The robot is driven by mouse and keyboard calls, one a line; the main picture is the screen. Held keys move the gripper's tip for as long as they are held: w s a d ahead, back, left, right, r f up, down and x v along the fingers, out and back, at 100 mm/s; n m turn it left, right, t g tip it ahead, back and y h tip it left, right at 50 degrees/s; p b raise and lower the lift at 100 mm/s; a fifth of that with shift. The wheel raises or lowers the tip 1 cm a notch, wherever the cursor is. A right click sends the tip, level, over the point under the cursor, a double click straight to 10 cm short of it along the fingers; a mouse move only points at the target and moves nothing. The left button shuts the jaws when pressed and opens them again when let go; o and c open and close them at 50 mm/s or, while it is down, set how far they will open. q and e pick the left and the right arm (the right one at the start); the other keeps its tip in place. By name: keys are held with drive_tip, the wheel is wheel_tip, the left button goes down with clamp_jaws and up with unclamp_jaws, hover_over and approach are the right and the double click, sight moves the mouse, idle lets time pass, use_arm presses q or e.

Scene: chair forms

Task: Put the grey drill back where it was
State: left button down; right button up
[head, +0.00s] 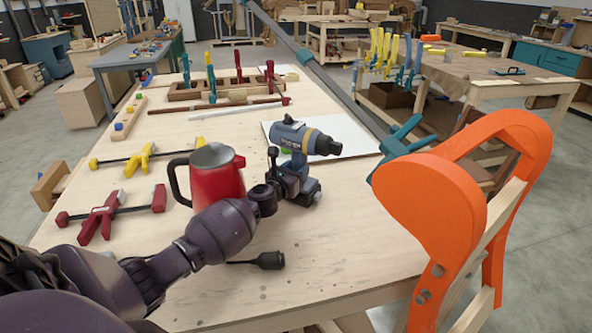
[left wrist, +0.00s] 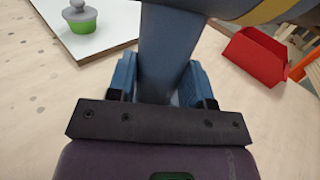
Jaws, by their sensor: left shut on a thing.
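The grey drill (head: 291,136), blue-grey with a yellow band and a black chuck, is upright over the near right part of the wooden table (head: 330,245). Its chuck points right. My left gripper (head: 283,178) is shut on the drill's handle; the left wrist view shows the grey handle (left wrist: 166,60) between the blue fingers (left wrist: 158,82). The dark battery base (head: 303,191) is low over the table; I cannot tell whether it touches. My right gripper is not in view.
A red jug (head: 213,174) stands close left of the drill. A white board (head: 345,135) lies behind it, with a green-based item (left wrist: 83,18) on it. An orange-topped chair form (head: 430,190) stands at the right edge. Clamps (head: 107,212) lie left. The front right tabletop is mostly clear.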

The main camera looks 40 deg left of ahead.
use_arm(q)
drive_tip(key=shift+s+f, duration=0.1)
drive_tip(key=shift+f, duration=0.2)
drive_tip(key=shift+f, duration=0.2)
drive_tip(key=c, duration=0.8)
unclamp_jaws()
drive_tip(key=shift+s+f, duration=0.1)
drive_tip(key=shift+f, duration=0.2)
drive_tip(key=shift+o, duration=1.4)
drive_tip(key=shift+r, duration=0.2)
drive_tip(key=shift+r, duration=0.15)
